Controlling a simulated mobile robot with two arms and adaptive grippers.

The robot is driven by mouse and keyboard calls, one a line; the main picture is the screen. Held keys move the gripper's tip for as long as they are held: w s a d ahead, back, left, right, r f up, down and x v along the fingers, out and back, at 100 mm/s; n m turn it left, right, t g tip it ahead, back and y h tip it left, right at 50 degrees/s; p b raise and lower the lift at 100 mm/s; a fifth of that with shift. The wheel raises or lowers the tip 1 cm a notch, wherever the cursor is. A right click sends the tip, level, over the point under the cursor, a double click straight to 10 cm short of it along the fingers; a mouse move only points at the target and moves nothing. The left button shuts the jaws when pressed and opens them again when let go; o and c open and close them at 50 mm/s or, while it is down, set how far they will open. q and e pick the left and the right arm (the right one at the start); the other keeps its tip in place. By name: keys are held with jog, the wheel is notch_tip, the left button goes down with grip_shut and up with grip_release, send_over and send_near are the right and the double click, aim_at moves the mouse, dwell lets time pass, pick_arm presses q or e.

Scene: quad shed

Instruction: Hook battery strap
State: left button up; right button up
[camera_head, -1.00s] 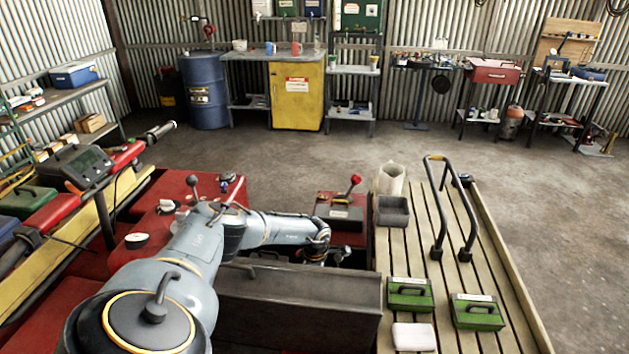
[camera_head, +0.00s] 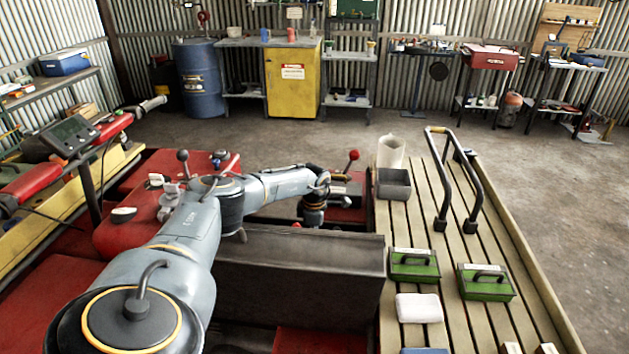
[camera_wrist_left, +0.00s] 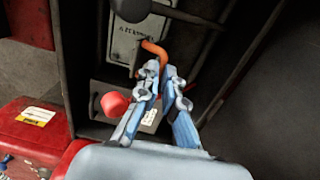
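In the left wrist view, an orange hook-shaped piece (camera_wrist_left: 154,48) curves in front of a labelled battery-like box (camera_wrist_left: 128,42). My left gripper (camera_wrist_left: 160,68) has its light blue fingertips close together, with the end of the orange piece between them. A strap cannot be made out clearly. In the head view my left arm reaches over the red machine (camera_head: 125,235), and its wrist (camera_head: 313,205) points down into the recess behind a dark panel (camera_head: 300,260). The fingers are hidden there. My right gripper is not in view.
A red ball knob (camera_wrist_left: 115,103) stands just left of the fingers, and dark walls flank them. A red-knobbed lever (camera_head: 352,155) rises beside the wrist.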

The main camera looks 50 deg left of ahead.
pick_arm(q)
jog(key=shift+o, duration=0.7)
jog(key=shift+s+f, duration=0.1)
jog(key=shift+f, duration=0.1)
notch_tip(320, 180, up, 12)
jog(key=shift+d, duration=0.15)
jog(key=shift+s+f, duration=0.1)
